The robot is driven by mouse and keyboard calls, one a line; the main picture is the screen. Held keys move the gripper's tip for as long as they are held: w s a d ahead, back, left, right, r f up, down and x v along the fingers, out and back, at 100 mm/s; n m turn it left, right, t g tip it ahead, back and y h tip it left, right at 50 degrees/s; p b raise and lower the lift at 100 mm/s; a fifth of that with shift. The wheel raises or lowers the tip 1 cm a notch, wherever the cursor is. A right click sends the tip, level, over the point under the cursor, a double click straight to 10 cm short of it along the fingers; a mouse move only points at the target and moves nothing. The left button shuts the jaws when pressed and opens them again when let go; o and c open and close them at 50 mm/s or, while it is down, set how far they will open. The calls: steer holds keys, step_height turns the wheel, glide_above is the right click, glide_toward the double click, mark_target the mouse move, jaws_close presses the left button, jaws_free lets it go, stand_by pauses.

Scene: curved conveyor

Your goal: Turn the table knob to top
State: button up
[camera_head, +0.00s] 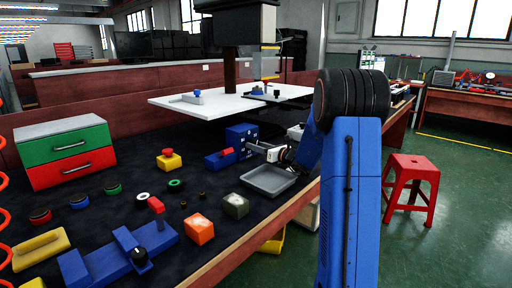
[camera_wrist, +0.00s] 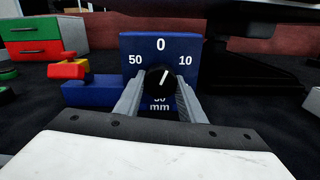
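A black knob (camera_wrist: 160,78) sits on a blue upright panel (camera_wrist: 130,45) marked 0 at the top, 10 at the right, 50 at the left, with a partly hidden number over "mm" at the bottom. Its white pointer tilts a little right of straight up, between 0 and 10. My gripper (camera_wrist: 160,88) is open, with one grey finger on each side of the knob and small gaps seeming to show. In the head view the blue panel (camera_head: 241,134) stands on the table and my gripper (camera_head: 270,152) points at it from the right.
A grey tray (camera_head: 268,181) lies just below my gripper. A blue block with a red part (camera_head: 220,159) stands left of the panel. A white raised board (camera_head: 220,106) is behind. Orange (camera_head: 199,229) and dark green (camera_head: 235,205) blocks lie nearer.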

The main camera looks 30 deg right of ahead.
steer(key=shift+n, duration=2.3)
steer(key=o, duration=1)
steer(key=shift+d, duration=0.1)
steer(key=shift+o, duration=0.2)
steer(key=v, duration=1.7)
steer(key=shift+s, duration=0.2)
